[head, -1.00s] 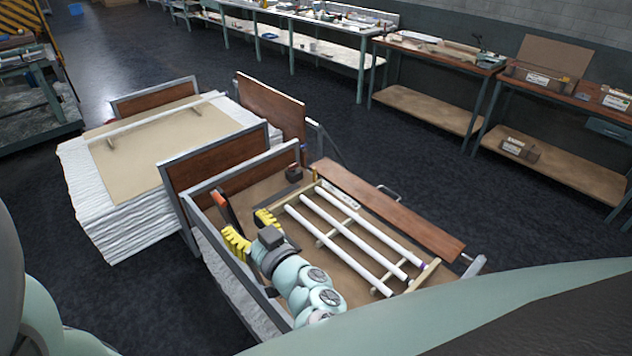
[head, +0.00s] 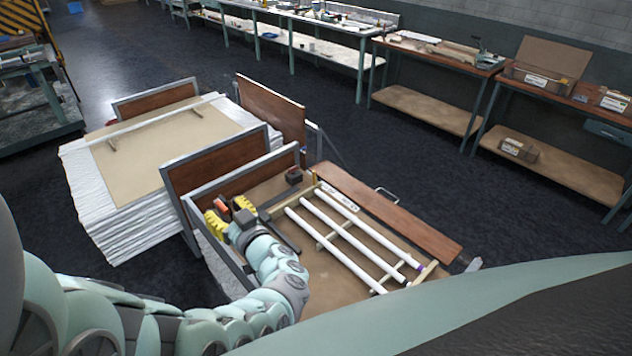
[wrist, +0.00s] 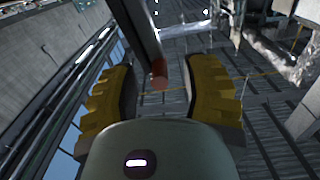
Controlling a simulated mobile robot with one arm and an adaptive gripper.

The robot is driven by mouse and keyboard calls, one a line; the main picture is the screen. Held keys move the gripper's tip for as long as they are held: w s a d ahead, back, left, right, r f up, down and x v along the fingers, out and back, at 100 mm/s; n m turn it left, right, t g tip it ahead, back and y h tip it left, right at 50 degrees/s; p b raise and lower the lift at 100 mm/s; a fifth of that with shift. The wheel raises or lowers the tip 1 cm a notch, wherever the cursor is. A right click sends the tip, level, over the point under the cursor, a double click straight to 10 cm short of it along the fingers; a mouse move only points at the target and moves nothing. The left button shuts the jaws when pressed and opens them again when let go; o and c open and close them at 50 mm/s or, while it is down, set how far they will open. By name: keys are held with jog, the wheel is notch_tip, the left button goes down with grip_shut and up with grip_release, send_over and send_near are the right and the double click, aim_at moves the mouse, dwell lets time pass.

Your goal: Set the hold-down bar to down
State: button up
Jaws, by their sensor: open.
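A dark bar with a red-orange end (head: 222,203), which looks like the hold-down bar, shows at the left end of the near tray. In the wrist view its red-orange end (wrist: 160,70) lies between my fingers, and the dark shaft runs up out of the picture. My gripper (head: 230,213) has yellow fingers, one on each side of the bar; it also shows in the wrist view (wrist: 165,90). The fingers are open, with gaps on both sides of the bar. My gripper hides part of the bar in the head view, so I cannot tell its exact tilt.
White glass tubes (head: 345,240) lie on a wooden rack in the tray, right of my arm. A small dark block (head: 293,175) stands behind. A brown hinged panel (head: 390,212) borders the tray's far side. A stack of white sheets (head: 110,210) stands to the left.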

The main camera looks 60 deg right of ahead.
jog(key=shift+o, duration=0.3)
grip_shut()
jog(key=shift+d, duration=0.3)
dwell(0.3)
